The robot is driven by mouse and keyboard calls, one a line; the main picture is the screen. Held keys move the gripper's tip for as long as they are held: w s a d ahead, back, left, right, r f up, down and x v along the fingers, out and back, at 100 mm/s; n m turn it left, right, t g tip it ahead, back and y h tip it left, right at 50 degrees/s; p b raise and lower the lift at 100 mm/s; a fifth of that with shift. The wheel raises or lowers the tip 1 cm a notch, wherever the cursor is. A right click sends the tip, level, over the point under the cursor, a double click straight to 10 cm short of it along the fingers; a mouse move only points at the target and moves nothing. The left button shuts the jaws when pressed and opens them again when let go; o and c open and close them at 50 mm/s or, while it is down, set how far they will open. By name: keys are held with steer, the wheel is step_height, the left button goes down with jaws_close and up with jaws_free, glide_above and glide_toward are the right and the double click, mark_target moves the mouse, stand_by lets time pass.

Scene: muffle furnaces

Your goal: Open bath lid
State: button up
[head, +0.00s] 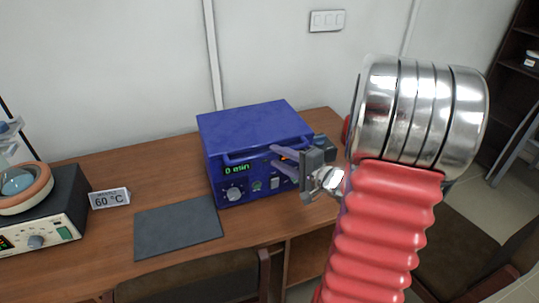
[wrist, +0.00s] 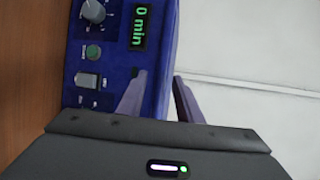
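The blue bath (head: 248,165) stands on the wooden desk, with a green "0 min" display and knobs on its front. Its blue lid (head: 255,122) is down flat on top, and a bar handle (head: 240,159) runs along the lid's front edge. My gripper (head: 273,155) is at the front right of the bath, its two purple fingers apart at handle height. In the wrist view my gripper (wrist: 155,85) is open, with the bath's upper front edge (wrist: 163,70) between the finger lines. I cannot tell whether the fingers touch the handle.
A dark mat (head: 178,228) lies left of the bath. A "60 °C" sign (head: 110,198) and a heating device with glassware (head: 45,222) stand further left. A chair (head: 200,277) is at the desk front. The wall (head: 130,70) is behind.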

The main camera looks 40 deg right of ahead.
mark_target(270, 156)
steer(key=shift+x, duration=1.9)
jaws_close()
steer(key=shift+a, duration=0.15)
